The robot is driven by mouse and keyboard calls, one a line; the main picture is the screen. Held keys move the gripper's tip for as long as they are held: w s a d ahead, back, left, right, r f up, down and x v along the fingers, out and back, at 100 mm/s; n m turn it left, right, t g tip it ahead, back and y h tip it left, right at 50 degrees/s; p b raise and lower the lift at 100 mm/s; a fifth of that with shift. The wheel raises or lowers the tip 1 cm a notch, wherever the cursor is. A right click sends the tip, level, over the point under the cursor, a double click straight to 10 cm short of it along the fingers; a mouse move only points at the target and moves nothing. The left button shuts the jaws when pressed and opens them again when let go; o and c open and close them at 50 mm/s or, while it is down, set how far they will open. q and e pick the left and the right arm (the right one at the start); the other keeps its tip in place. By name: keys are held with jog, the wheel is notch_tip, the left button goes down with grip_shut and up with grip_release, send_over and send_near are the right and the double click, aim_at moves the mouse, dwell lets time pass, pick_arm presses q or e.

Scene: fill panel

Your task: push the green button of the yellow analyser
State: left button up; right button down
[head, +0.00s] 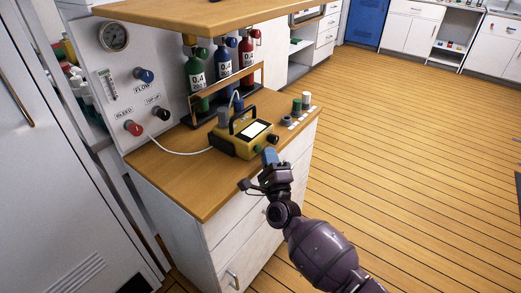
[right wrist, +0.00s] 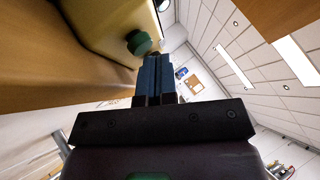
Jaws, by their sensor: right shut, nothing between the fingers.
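The yellow analyser (head: 228,134) stands on the wooden counter (head: 185,185), with a black handle and a white screen on top. It fills the upper left of the right wrist view (right wrist: 100,25). My right gripper (head: 269,157) is shut and empty, just in front of the analyser. In the right wrist view its blue fingertips (right wrist: 155,62) are close to the button, below and right of it, with no clear contact. My left gripper is not in view.
A panel with a gauge (head: 114,36) and knobs stands left of the analyser. Green, blue and red cylinders (head: 222,65) stand in a rack behind it. Small coloured caps (head: 297,105) sit at the right counter edge. The floor (head: 400,150) to the right is clear.

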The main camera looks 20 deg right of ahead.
jog(key=shift+w+a, duration=0.2)
jog(key=shift+w, duration=0.05)
dwell(0.4)
jog(key=shift+w+a+r, duration=0.15)
jog(key=shift+a+r, duration=0.1)
jog(key=shift+r, duration=0.1)
dwell(0.8)
jog(key=shift+s+d+f, duration=0.15)
jog(key=shift+s, duration=0.1)
jog(key=shift+s+d+f, duration=0.1)
dwell(0.4)
jog(key=s+d, duration=0.4)
jog(key=s, duration=0.1)
jog(key=shift+p, duration=0.4)
jog(key=shift+f, duration=0.1)
dwell(2.1)
